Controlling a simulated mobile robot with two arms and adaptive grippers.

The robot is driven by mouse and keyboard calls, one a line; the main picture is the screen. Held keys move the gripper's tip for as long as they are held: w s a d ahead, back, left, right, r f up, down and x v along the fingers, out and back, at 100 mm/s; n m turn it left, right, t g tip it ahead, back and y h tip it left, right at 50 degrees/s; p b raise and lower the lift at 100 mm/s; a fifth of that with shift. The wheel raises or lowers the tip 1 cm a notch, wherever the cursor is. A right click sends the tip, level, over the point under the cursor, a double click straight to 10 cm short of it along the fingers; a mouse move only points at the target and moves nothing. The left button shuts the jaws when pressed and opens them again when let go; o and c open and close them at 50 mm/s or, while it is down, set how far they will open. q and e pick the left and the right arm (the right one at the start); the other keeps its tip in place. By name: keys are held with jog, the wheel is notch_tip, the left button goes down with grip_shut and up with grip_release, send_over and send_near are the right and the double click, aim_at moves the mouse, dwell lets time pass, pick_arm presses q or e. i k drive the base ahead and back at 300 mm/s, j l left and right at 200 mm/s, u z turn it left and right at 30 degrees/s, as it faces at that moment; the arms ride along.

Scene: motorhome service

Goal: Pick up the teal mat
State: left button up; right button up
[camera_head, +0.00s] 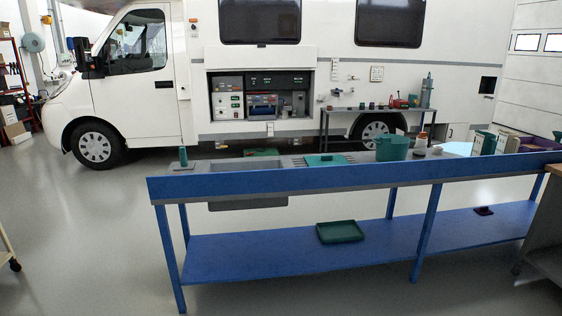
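A flat teal piece (325,160) lies on top of the long blue bench, beside its sunken grey basin. A small raised spot shows on it, so I cannot tell if it is the mat or a lid. A darker flat green piece (262,152) shows just behind the bench's back edge, mostly hidden. A dark green tray-like piece (340,231) with a raised rim lies on the lower shelf. Which of these is the teal mat is not clear. Neither of my grippers is in view.
The blue bench (350,181) runs across the view, with a teal tub (391,148) and teal bottle (183,157) on top. A white motorhome (300,90) stands behind it. The grey floor in front is clear.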

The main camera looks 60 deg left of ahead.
aim_at(324, 160)
jog(key=u, duration=1.5)
